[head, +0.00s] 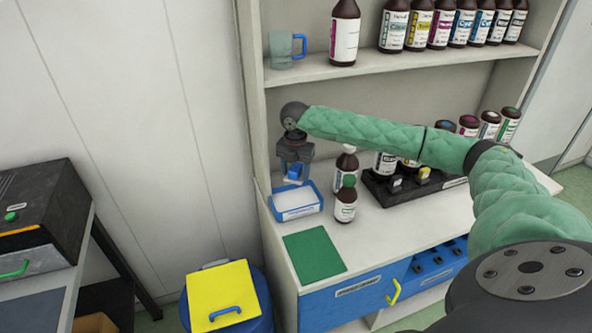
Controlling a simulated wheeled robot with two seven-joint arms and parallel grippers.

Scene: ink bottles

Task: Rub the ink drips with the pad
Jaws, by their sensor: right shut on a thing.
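My right gripper (295,163) hangs at the left end of the counter, pointing down. It is shut on a small blue thing (294,173), which looks like the pad's handle; its underside is hard to make out. It is held over the back of a blue-rimmed tray (318,211) with a white inside. Whether the held thing touches the tray is unclear. Two brown bottles stand right of the tray: a white-capped one (346,161) behind and a green-capped one (345,205) in front. I cannot make out ink drips. My left gripper is out of view.
A green mat (314,256) lies bare at the counter's front left. A black rack (407,192) with bottles stands to the right, partly behind my right arm. The shelf (375,64) above holds bottles and a mug (282,50). A yellow-lidded bin (222,293) stands lower left.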

